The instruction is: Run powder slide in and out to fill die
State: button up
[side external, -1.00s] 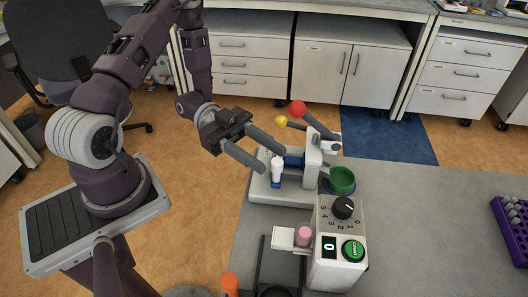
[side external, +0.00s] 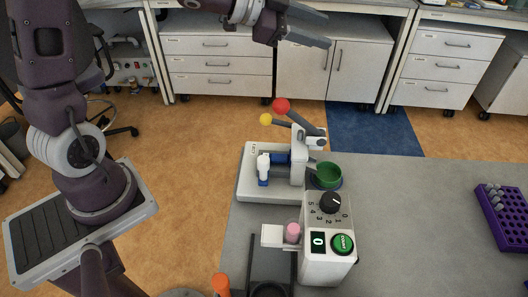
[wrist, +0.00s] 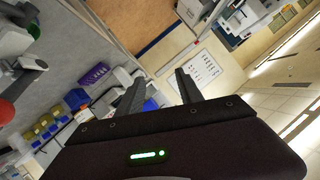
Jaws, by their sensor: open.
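The white tablet press (side external: 247,190) stands on the grey bench in the side view. A blue part, apparently the powder slide (side external: 281,157), sits at its middle, with a white upright hopper-like piece (side external: 263,164) at its left. Two levers with a red ball (side external: 281,105) and a yellow ball (side external: 265,119) rise at the back. The red ball also shows at the left edge of the wrist view (wrist: 5,112). My gripper (side external: 328,31) is open and empty, high above and behind the press, touching nothing. Its fingers also show apart in the wrist view (wrist: 160,76).
A green bowl (side external: 328,174) stands right of the press. In front is a counter box (side external: 327,268) with a dial, green button and display reading 0; a pink cylinder (side external: 293,232) stands beside it. A purple rack (side external: 502,216) is far right. The right bench is mostly clear.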

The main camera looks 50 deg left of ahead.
jog(key=w+a+r+n+y, duration=0.1)
jog(key=w+a+n+y, duration=0.1)
jog(key=w+y, duration=0.15)
notch_tip(320, 180, up, 2)
jog(key=n+g+y, duration=0.3)
jog(key=g, duration=0.9)
send_over(264, 159)
notch_tip(264, 159, down, 18)
jog(key=shift+f, duration=0.1)
grip_shut()
